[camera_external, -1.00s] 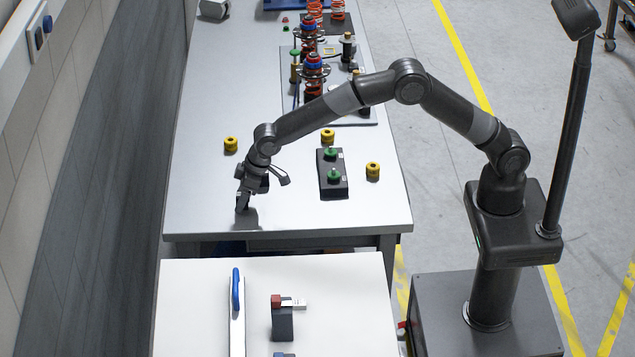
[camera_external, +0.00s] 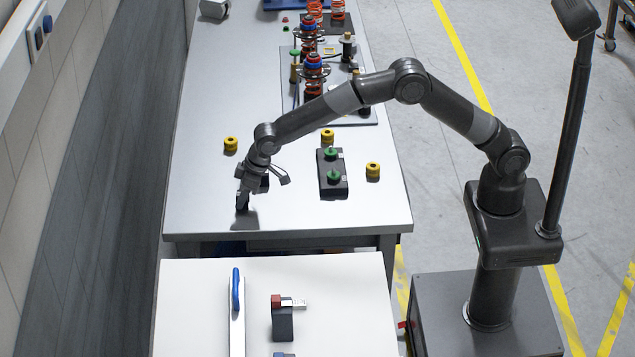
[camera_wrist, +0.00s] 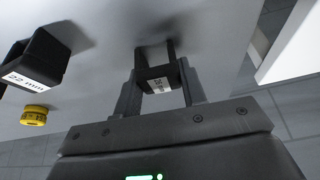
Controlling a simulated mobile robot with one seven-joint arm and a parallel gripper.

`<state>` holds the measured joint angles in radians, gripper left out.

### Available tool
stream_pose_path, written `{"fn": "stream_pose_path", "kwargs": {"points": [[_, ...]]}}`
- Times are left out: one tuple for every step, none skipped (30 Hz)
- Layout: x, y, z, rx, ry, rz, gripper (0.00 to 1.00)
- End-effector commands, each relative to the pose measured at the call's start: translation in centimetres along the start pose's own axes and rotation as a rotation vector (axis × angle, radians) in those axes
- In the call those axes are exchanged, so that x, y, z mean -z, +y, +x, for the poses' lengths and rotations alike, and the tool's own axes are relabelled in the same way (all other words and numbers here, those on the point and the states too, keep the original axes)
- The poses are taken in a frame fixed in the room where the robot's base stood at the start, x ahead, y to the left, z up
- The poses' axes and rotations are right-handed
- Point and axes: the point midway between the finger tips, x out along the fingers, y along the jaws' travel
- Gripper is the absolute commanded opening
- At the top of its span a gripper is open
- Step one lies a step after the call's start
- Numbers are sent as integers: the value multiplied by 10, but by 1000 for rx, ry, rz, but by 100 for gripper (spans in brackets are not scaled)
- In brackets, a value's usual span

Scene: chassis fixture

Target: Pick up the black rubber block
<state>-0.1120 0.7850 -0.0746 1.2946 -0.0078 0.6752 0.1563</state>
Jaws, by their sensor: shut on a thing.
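The black rubber block (camera_wrist: 158,80) is between the two fingers of my gripper (camera_wrist: 157,62) in the wrist view, with a small white label on its face. My gripper is shut on it. In the external view my gripper (camera_external: 243,204) points down at the near left part of the grey workbench (camera_external: 205,205), at or just above its top. The block is too small and dark there to tell apart from the fingers. Whether it touches the bench is unclear.
A black fixture with green knobs (camera_external: 333,175) stands right of my gripper. Yellow bushings (camera_external: 231,144) stand around it. A black block labelled 22 mm (camera_wrist: 30,62) shows in the wrist view. A white table (camera_external: 195,290) is in front. Spring assemblies (camera_external: 313,75) stand farther back.

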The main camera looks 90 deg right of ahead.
Motion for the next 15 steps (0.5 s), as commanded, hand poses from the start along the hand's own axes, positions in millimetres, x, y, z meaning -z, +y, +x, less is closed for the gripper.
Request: {"fn": "stream_pose_path", "kwargs": {"points": [[1, 0, -2, 0, 2, 0, 15], [2, 0, -4, 0, 2, 0, 15], [3, 0, -7, 0, 3, 0, 15], [4, 0, -9, 0, 3, 0, 15], [6, 0, -12, 0, 3, 0, 15], [7, 0, -17, 0, 3, 0, 15], [9, 0, -21, 1, 3, 0, 15], [11, 0, -25, 1, 4, 0, 15], [14, 0, -32, 1, 4, 0, 15], [16, 0, -38, 1, 5, 0, 15], [17, 5, -43, 0, 4, 2, 15], [14, 14, -48, -1, 3, 4, 15], [13, 21, -53, -1, 3, 5, 15], [12, 27, -58, -1, 4, 4, 15], [11, 36, -64, -2, 3, 5, 15]]}}
